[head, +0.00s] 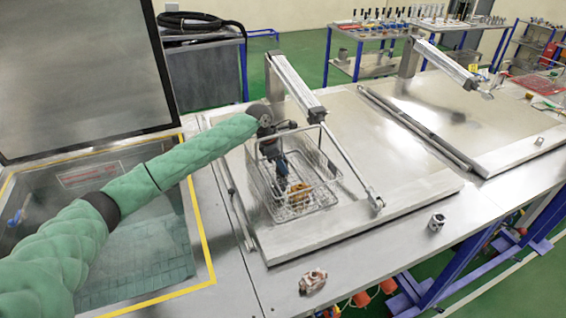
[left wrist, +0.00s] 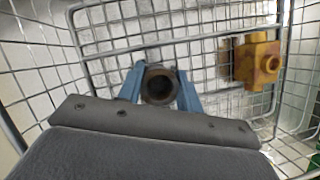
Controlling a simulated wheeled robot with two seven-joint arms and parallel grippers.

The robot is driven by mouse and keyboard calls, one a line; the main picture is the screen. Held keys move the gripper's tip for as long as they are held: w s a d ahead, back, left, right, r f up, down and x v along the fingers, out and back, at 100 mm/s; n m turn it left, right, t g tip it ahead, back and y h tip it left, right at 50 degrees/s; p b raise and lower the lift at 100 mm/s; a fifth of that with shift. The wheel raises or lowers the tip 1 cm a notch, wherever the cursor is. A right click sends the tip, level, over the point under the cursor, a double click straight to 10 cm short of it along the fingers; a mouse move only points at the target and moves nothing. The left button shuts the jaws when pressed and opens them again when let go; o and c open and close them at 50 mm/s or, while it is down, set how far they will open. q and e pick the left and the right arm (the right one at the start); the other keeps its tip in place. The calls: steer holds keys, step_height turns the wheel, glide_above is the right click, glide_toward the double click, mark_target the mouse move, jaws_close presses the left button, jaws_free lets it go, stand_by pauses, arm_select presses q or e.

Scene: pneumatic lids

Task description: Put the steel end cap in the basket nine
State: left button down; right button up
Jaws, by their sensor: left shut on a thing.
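My left gripper (head: 282,167) reaches down into the wire basket (head: 268,207) on the bench. Its two blue fingers (left wrist: 158,92) are shut on a dark, round metal part with a hollow middle, which looks like the steel end cap (left wrist: 158,84). The cap is between the fingers inside the basket walls. I cannot tell whether it touches the basket floor. In the head view the gripper and wires mostly hide it. A yellow-brown fitting (head: 299,191) lies in the basket, to the right of the cap in the left wrist view (left wrist: 257,60). My right gripper is not in view.
A steel block (head: 437,222) and a reddish-brown part (head: 313,281) stand on the bench front. A tilted cylinder arm (head: 297,85) and rod rise beside the basket. A yellow-edged tank (head: 205,240) with a raised dark lid (head: 80,80) is at left.

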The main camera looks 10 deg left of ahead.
arm_select(q)
steer(key=c, duration=0.9)
jaws_free()
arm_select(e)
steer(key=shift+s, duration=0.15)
arm_select(q)
steer(key=shift+r, duration=0.1)
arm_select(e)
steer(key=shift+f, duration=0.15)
arm_select(q)
steer(key=shift+a+r+b, duration=0.2)
steer(key=shift+r+b, duration=0.15)
steer(key=shift+b, duration=0.05)
steer(key=b+v, duration=0.1)
steer(key=v, duration=0.1)
steer(key=shift+a+r, duration=0.15)
steer(key=shift+r, duration=0.15)
steer(key=shift+b+v, duration=1.25)
steer(key=shift+v, duration=3.05)
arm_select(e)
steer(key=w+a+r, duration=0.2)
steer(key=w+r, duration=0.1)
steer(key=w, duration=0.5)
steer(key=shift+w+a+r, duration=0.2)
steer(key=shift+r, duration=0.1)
